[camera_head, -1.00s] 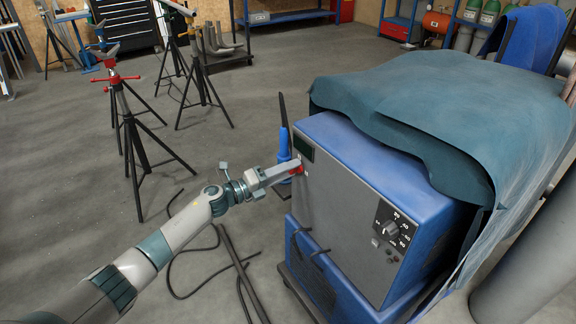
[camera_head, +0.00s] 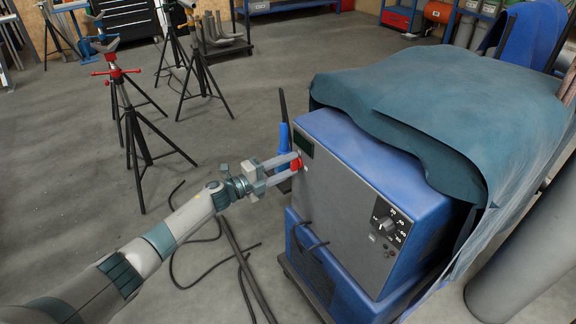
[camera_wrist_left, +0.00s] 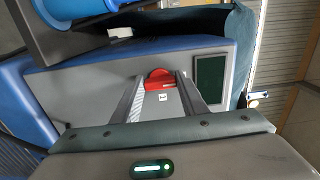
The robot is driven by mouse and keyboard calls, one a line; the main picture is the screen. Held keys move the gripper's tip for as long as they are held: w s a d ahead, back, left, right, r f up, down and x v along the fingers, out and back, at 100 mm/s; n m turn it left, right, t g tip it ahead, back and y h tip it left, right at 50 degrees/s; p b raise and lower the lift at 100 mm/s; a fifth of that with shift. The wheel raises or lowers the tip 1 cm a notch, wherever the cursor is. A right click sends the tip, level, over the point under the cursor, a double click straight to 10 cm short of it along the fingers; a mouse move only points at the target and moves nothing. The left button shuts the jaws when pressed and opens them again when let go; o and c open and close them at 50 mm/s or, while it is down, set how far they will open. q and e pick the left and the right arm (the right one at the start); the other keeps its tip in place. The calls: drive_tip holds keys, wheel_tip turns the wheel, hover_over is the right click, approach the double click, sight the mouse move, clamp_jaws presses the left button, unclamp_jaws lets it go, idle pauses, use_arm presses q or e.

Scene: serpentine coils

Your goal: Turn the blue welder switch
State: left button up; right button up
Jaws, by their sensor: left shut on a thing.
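The blue welder (camera_head: 335,200) has a grey front panel and stands at the right of centre in the head view. A red switch (camera_head: 297,164) sits near the upper left edge of that panel; in the left wrist view it shows as a red, round-topped piece (camera_wrist_left: 158,76). My left gripper (camera_head: 294,165) reaches the panel from the left and is shut on the red switch, one finger on each side of it. In the left wrist view its fingertips (camera_wrist_left: 160,82) flank the switch. My right gripper is not in view.
A dark green display (camera_head: 303,143) is close beside the switch. A numbered dial (camera_head: 385,224) is lower right on the panel. A teal cloth (camera_head: 430,110) drapes over the welder's top. Cables (camera_head: 235,255) lie on the floor; pipe stands (camera_head: 135,130) stand left.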

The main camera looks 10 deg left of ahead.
use_arm(q)
drive_tip(key=o, duration=1)
drive_tip(key=shift+o, duration=0.2)
drive_tip(key=shift+s+a, duration=0.1)
drive_tip(key=shift+a, duration=0.05)
drive_tip(key=b+v, duration=0.2)
drive_tip(key=v, duration=1.5)
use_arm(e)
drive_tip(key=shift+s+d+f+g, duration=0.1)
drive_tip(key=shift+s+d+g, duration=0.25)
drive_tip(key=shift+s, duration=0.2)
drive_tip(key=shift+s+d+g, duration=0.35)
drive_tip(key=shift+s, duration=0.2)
use_arm(q)
drive_tip(key=shift+s, duration=0.1)
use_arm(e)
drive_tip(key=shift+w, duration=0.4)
